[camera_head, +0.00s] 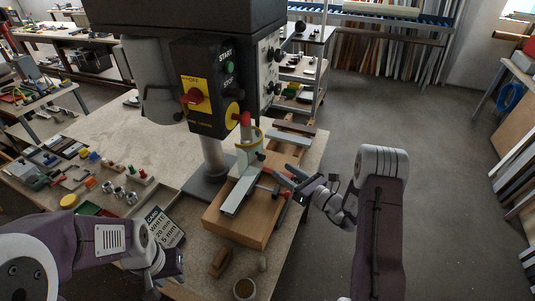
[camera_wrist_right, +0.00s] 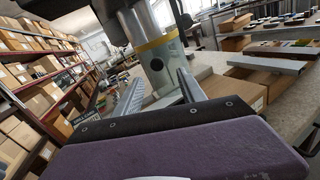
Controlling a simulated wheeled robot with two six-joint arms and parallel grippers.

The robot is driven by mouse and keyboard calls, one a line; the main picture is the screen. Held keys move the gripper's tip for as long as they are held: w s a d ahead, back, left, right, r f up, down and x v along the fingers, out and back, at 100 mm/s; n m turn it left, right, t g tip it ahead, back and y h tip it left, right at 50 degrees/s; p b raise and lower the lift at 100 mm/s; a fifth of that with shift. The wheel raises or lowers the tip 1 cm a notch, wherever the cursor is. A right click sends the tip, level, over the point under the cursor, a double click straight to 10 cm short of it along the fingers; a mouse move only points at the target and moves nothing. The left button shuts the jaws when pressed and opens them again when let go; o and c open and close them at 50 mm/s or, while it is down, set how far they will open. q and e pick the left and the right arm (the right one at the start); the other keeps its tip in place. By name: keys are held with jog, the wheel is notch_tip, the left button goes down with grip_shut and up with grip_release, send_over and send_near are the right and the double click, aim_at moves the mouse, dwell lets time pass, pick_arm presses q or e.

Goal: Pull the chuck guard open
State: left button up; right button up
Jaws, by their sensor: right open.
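The drill press (camera_head: 205,85) stands on the workbench. Its chuck guard (camera_head: 247,151) is a pale, see-through sleeve with a yellow rim, hanging below the head around the spindle. In the right wrist view the guard (camera_wrist_right: 160,72) shows ahead, between my fingers in the picture. My right gripper (camera_head: 279,180) is open, to the right of and a little below the guard; its fingers (camera_wrist_right: 160,88) are spread wide and hold nothing. I cannot tell whether they touch the guard. My left gripper (camera_head: 172,272) is low over the bench's front left, its fingers unclear.
A grey profile (camera_head: 240,190) lies on a wooden block (camera_head: 238,222) under the drill. A sign (camera_head: 163,227) stands beside my left gripper. A wooden brush (camera_head: 221,262) and a round cup (camera_head: 244,288) are at the front edge. Floor to the right is clear.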

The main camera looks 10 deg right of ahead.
aim_at(264, 158)
jog(key=p+x, duration=0.3)
jog(key=x, duration=0.5)
jog(key=shift+s+r, duration=0.1)
jog(key=shift+r, duration=0.1)
jog(key=shift+w+a, duration=0.3)
jog(key=shift+a, duration=0.3)
pick_arm(q)
jog(key=r, duration=0.3)
jog(key=shift+s+a+r, duration=0.15)
jog(key=shift+a, duration=0.1)
pick_arm(e)
jog(key=shift+w, duration=0.1)
jog(key=shift+w, duration=0.1)
grip_shut()
jog(key=shift+d, duration=0.1)
